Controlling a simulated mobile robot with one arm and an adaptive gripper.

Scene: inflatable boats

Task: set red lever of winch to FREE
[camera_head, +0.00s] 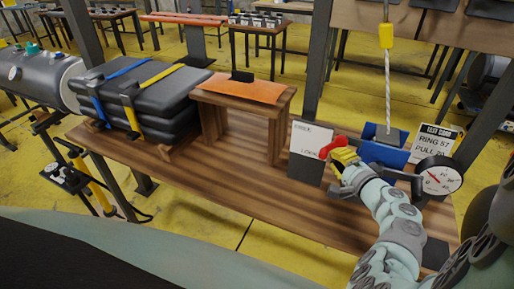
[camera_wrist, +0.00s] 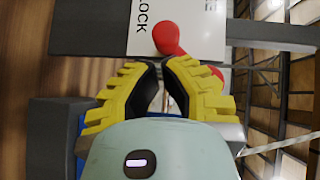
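The red lever (camera_head: 332,147) of the winch stands beside a white placard (camera_head: 308,138), its knob towards the placard. In the wrist view the lever's round knob (camera_wrist: 167,38) is just beyond my fingertips, by the word LOCK. Its shaft runs behind one finger and red shows again on that finger's far side. The blue winch (camera_head: 384,152) is right of the lever. My gripper (camera_head: 342,157), with yellow ribbed fingers, is at the lever. In the wrist view my gripper's (camera_wrist: 162,63) tips are nearly together, with no lever clearly between them. Contact with the lever cannot be told.
A rope (camera_head: 388,92) with a yellow block (camera_head: 387,36) rises from the winch. A round gauge (camera_head: 438,176) and a sign (camera_head: 437,141) stand to the right. A wooden stand (camera_head: 278,135) and strapped dark bundles (camera_head: 150,90) are left. The bench front (camera_head: 250,185) is clear.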

